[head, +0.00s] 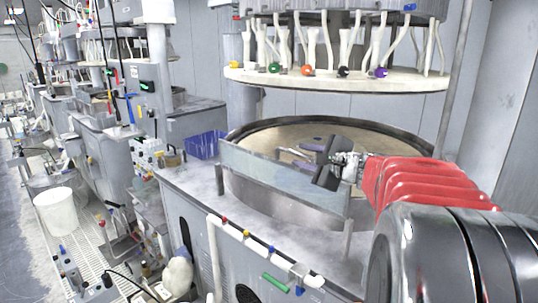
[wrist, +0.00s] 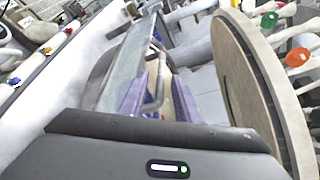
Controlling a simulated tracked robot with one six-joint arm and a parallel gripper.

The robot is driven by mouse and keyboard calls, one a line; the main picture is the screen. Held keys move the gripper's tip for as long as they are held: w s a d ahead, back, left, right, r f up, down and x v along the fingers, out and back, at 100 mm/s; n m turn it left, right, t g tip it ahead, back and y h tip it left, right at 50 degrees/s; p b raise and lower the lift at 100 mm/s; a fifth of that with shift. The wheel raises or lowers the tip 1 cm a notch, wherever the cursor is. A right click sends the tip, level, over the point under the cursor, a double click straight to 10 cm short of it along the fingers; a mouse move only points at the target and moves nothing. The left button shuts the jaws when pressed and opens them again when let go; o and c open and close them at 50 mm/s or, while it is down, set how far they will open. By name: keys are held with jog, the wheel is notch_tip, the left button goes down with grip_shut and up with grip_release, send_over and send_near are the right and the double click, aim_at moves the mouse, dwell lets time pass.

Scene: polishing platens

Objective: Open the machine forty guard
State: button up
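The guard (head: 285,178) is a long, clear, upright panel along the front of the round polishing platen (head: 300,137). It appears in the wrist view as a slanted pane (wrist: 125,62). My gripper (head: 300,156) reaches in from the right, behind the top edge of the panel and over the platen. In the wrist view its two purple-padded fingers (wrist: 158,92) stand apart. A thin grey bent bar (wrist: 157,65) shows ahead between the fingers; I cannot tell whether it touches them. No machine number is readable.
A pale upper disc (head: 335,80) with coloured knobs hangs above the platen. A white pipe rail (head: 245,240) with coloured valves runs along the machine front. A blue bin (head: 205,145) stands behind left. A white bucket (head: 57,212) and more machines are at left.

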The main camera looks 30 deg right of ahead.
aim_at(295, 154)
jog(key=shift+x, duration=2.25)
jog(key=shift+c, duration=0.4)
grip_shut()
jog(key=shift+f, duration=0.1)
jog(key=shift+a, duration=0.25)
jog(key=shift+s+d, duration=0.1)
jog(key=shift+d, duration=0.2)
